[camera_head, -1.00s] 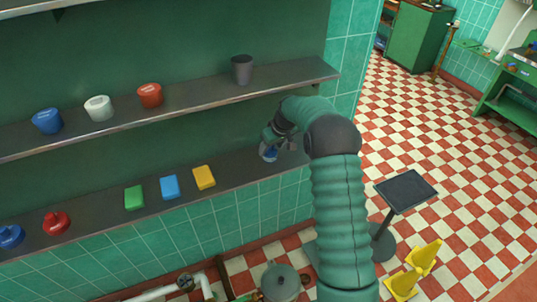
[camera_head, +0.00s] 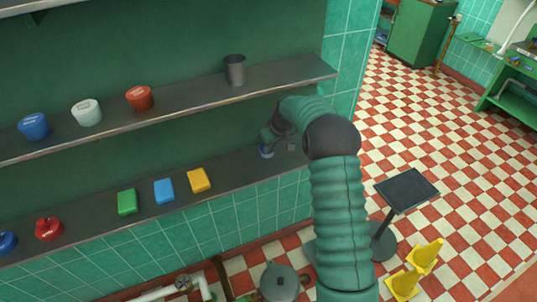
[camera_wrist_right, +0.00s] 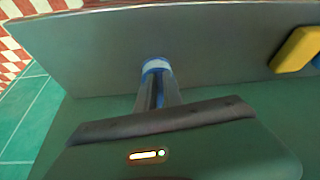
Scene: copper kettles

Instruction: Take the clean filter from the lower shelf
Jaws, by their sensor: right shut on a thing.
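The filter (camera_head: 266,152) is a small blue and white piece at the right end of the lower shelf (camera_head: 232,178). My right gripper (camera_head: 271,142) reaches down to it and hides most of it. In the right wrist view the white and blue end of the filter (camera_wrist_right: 156,66) shows at the tips of my right gripper (camera_wrist_right: 158,88), against the grey shelf (camera_wrist_right: 215,60). The right gripper is shut on the filter. I cannot tell whether the filter still touches the shelf. My left gripper is not in view.
The lower shelf also holds yellow (camera_head: 199,180), blue (camera_head: 164,190) and green (camera_head: 127,202) blocks and a red lidded item (camera_head: 49,229). The upper shelf (camera_head: 190,104) above holds several tubs and a grey cup (camera_head: 235,70). A black stand (camera_head: 406,189) and yellow cones (camera_head: 425,256) are on the right.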

